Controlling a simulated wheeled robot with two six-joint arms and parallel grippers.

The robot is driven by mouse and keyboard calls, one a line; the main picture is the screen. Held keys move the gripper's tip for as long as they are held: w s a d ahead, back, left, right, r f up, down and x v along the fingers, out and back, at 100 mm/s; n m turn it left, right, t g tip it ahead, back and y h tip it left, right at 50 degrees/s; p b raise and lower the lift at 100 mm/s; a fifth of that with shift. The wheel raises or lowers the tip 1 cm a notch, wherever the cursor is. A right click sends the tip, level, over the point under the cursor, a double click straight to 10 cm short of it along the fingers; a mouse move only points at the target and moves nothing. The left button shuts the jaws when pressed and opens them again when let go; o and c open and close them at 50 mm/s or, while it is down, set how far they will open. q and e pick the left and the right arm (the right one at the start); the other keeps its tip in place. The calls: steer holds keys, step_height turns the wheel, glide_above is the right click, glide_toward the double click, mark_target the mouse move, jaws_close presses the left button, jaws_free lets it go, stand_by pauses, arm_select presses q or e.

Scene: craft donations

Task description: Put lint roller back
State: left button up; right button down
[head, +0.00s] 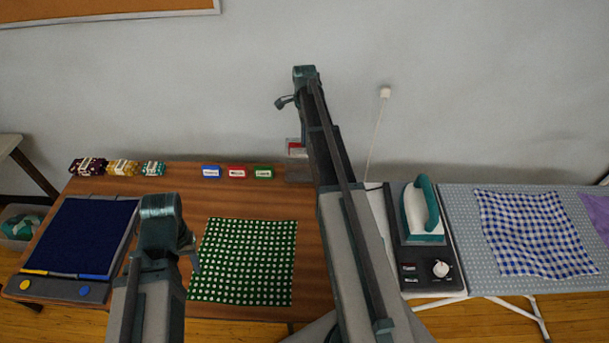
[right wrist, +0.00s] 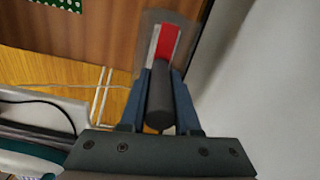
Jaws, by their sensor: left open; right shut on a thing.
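The lint roller shows in the right wrist view, with a dark handle (right wrist: 160,100) and a red head with a pale edge (right wrist: 167,42). My right gripper (right wrist: 162,78) is shut on the handle. The red head lies over a grey holder (right wrist: 147,35) by the table's edge; I cannot tell whether they touch. In the head view, the red and white of the roller (head: 296,148) show above the grey holder (head: 298,174), both partly hidden by my right arm. My left gripper (head: 185,262) is open and empty over the left half of the table, largely hidden behind its arm.
The wooden table (head: 312,225) holds a green dotted cloth (head: 243,262), a blue mat (head: 80,237), several small boxes (head: 237,172) and bundles (head: 122,167). An iron (head: 421,210) and ironing board (head: 465,225) stand to the right. The wall (head: 240,100) rises behind.

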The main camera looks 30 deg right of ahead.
mark_target(305, 156)
steer(key=shift+f+b, duration=5)
steer(key=shift+f+b, duration=0.45)
steer(key=shift+b, duration=0.05)
steer(key=c, duration=0.6)
jaws_free()
steer(key=shift+r, duration=0.1)
steer(key=shift+r, duration=0.1)
step_height(305, 156, up, 13)
steer(key=p, duration=1.3)
steer(key=shift+a+f, duration=0.1)
steer(key=shift+f, duration=0.1)
